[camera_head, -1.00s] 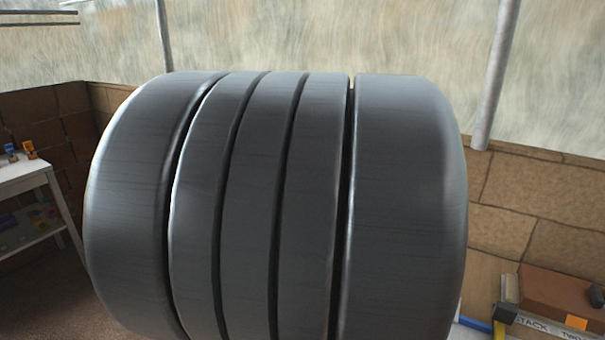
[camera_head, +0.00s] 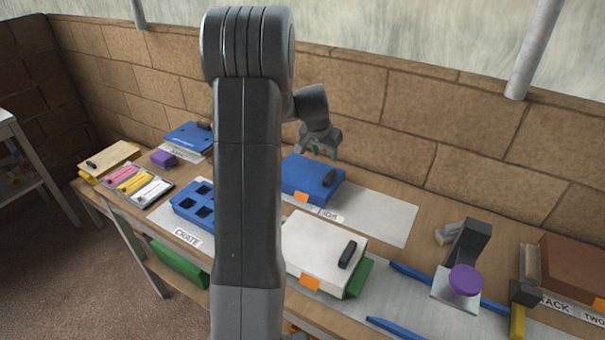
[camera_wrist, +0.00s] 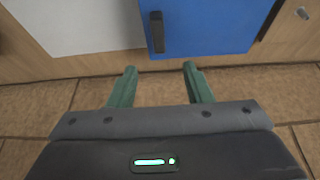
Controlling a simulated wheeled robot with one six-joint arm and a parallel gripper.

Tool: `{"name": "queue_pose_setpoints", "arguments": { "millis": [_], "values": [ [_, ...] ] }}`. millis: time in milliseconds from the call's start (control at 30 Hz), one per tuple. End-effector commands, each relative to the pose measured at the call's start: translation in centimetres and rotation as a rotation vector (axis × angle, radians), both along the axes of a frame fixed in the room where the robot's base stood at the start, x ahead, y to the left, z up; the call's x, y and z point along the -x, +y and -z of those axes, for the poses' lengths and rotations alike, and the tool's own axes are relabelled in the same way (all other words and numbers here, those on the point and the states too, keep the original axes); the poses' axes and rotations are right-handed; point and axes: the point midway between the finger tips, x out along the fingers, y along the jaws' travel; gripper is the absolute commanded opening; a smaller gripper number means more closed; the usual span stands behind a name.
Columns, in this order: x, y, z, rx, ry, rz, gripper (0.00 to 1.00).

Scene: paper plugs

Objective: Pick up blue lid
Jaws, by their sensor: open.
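The blue lid (camera_head: 306,174), a flat blue slab with a dark handle (camera_head: 329,177) and an orange tag, sits on the workbench beyond my arm. Its left edge is close to my arm in the head view. My gripper (camera_head: 322,148) is open and empty, above the lid's far edge near the wall. In the wrist view the blue lid (camera_wrist: 215,28) fills the top middle, with its dark handle (camera_wrist: 156,32) in line with the gap between my green fingers (camera_wrist: 160,70). The fingers are apart from the handle.
A blue crate tray (camera_head: 192,207) and a white lid (camera_head: 318,243) with a dark handle stand nearer the front. Another blue piece (camera_head: 188,136) lies at the back left. A purple-topped object (camera_head: 465,280) stands right. The brick wall is close behind the bench.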

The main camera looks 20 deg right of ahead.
Motion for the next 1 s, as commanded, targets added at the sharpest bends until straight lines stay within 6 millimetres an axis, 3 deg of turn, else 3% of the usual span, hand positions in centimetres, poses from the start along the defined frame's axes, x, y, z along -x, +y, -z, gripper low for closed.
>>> {"name": "queue_pose_setpoints", "arguments": {
  "millis": [300, 567, 1000],
  "values": [
    [-1.2, -1.5, 5.0, -0.001, 0.005, -0.001, 0.45],
    [-1.5, -1.9, 6.3, -0.002, 0.004, -0.001, 0.45],
    [-2.4, -3.1, 10.7, -0.001, 0.003, -0.001, 0.45]
  ]
}}
